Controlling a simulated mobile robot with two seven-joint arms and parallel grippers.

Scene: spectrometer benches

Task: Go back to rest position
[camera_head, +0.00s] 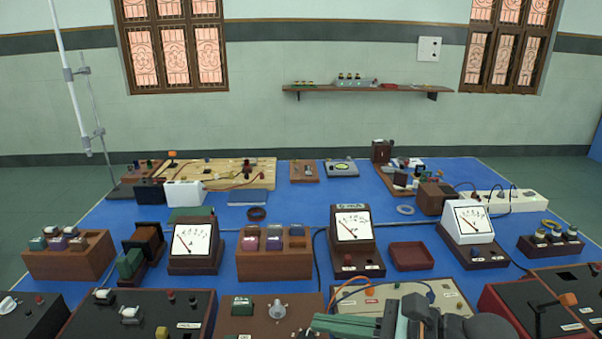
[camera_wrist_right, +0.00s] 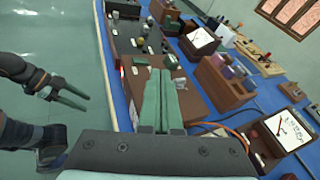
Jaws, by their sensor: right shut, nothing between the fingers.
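My right gripper (camera_head: 318,322) is at the bottom edge of the head view, in front of the bench's near row. Its green fingers point left and are shut with nothing between them. In the right wrist view its fingers (camera_wrist_right: 160,75) lie side by side, over the near-side equipment. My left gripper (camera_wrist_right: 72,92) shows at the left of the right wrist view, beyond the bench edge over the floor. Its two green fingers are spread apart and empty. The left arm does not show in the head view.
The blue bench (camera_head: 290,210) is crowded with wooden boxes, dial meters (camera_head: 351,225) and a red tray (camera_head: 411,256). A panel with cables (camera_head: 440,294) lies by my right gripper. A clamp stand (camera_head: 80,100) rises at the left. Open floor (camera_wrist_right: 50,30) lies beside the bench.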

